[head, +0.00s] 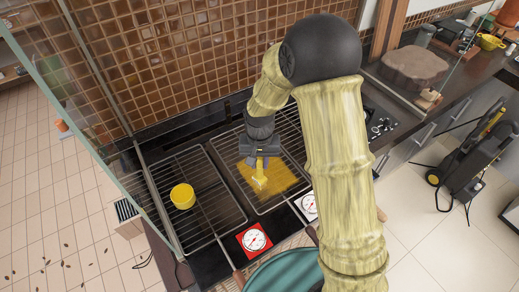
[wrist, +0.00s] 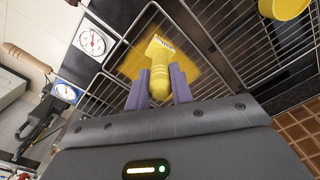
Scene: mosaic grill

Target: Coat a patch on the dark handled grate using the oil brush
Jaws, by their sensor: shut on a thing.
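My gripper (head: 259,160) is shut on the yellow oil brush (head: 260,177) and holds it bristle end down over the right-hand grate (head: 282,133). In the wrist view, the purple fingers (wrist: 160,90) close on both sides of the brush's rounded handle (wrist: 160,82). A golden-yellow oil patch (head: 284,181) spreads on this grate around the brush head; it also shows in the wrist view (wrist: 184,72). The brush tip appears at the patch; exact contact is unclear. My arm hides part of this grate's right side. I cannot tell which handle belongs to this grate.
A yellow cup (head: 183,197) stands on the left-hand grate (head: 205,222). A red-framed dial (head: 254,241) and a white-framed dial (head: 308,206) lie along the front edge. A glass panel (head: 105,130) stands at left, a tiled wall (head: 180,60) behind. A teal round object (head: 285,272) is in front.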

